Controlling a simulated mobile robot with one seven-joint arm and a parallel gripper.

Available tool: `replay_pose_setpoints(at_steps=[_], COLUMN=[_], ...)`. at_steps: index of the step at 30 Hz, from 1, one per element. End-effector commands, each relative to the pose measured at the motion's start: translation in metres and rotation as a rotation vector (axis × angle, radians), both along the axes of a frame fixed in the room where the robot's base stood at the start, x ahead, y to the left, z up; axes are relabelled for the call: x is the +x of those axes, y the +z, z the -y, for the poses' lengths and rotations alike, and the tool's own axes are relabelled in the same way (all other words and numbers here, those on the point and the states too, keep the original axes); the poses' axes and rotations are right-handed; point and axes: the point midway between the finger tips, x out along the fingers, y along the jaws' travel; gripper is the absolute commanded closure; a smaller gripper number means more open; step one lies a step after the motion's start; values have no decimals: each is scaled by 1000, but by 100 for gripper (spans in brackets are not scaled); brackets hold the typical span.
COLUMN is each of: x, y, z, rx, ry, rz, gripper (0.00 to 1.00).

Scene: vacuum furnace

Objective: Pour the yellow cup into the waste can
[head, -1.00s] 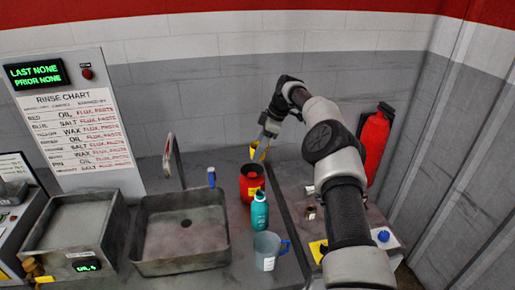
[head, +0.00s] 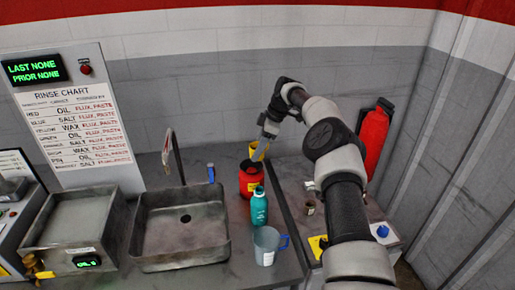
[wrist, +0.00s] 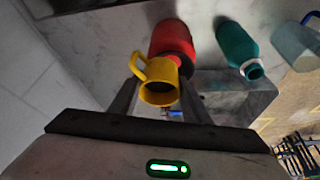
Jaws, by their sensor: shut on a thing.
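The yellow cup (wrist: 158,72) is held between the two fingers of my gripper (wrist: 160,98) in the wrist view. Its mouth faces the same way as the teal bottle's mouth, so it looks roughly upright. In the head view the yellow cup (head: 253,147) is partly hidden behind my gripper (head: 262,154), above and near the back of the red waste can (head: 251,184). The waste can has a yellow label and stands on the bench. It also shows in the wrist view (wrist: 170,38), partly behind the cup. The cup's contents cannot be made out.
A teal bottle (head: 259,208) stands close in front of the can, with a clear blue-handled jug (head: 266,244) before it. A sink (head: 180,255) with a tap is to the left. A red extinguisher (head: 374,143) hangs on the wall at right.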

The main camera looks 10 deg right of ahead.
Motion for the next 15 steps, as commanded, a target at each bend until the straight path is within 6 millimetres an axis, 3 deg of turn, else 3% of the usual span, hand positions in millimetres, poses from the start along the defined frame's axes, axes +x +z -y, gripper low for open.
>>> replay_pose_setpoints(at_steps=[8,15], x=[0,0], y=[-3,-7], z=[0,1], rx=[-79,-272], ry=[3,7], rz=[45,157], gripper=[86,86])
